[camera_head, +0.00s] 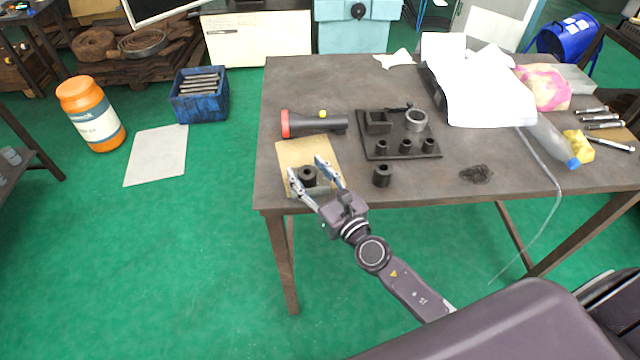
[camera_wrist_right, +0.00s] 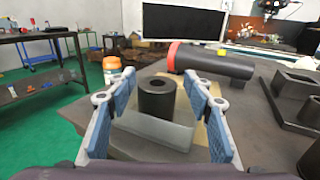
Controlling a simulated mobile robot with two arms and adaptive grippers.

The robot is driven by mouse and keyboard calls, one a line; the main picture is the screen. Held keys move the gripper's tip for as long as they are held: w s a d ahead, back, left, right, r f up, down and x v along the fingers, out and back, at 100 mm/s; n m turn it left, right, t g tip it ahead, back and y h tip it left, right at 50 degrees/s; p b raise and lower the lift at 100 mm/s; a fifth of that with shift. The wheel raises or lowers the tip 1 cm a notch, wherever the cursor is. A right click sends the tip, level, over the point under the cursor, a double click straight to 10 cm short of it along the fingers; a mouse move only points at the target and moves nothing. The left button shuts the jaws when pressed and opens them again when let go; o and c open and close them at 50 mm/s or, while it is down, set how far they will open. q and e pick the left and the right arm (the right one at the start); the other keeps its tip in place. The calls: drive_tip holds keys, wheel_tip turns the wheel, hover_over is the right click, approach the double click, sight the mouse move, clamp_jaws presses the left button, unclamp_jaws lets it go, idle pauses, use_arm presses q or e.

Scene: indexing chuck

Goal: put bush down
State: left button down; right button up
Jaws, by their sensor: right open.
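A dark, hollow cylindrical bush (camera_head: 307,175) stands upright on a tan sheet (camera_head: 290,155) at the table's front left corner. It also shows in the wrist view (camera_wrist_right: 157,98), with its hole facing up. My right gripper (camera_head: 306,166) is open, its two fingers on either side of the bush with visible gaps in the wrist view. A grey flat-faced piece (camera_wrist_right: 155,130) hides the bush's lower front there. Another dark bush (camera_head: 382,176) stands on the bare table to the right. My left gripper is not in view.
A black fixture plate (camera_head: 375,152) holds a square block, a ring and several small cylinders. A black flashlight with a red end (camera_head: 315,123) lies behind the tan sheet. White papers (camera_head: 480,90), a bottle and markers crowd the table's right side.

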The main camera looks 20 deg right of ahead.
drive_tip(key=b+v, duration=0.3)
drive_tip(key=v, duration=0.9)
drive_tip(key=shift+b, duration=0.4)
drive_tip(key=shift+r, duration=0.1)
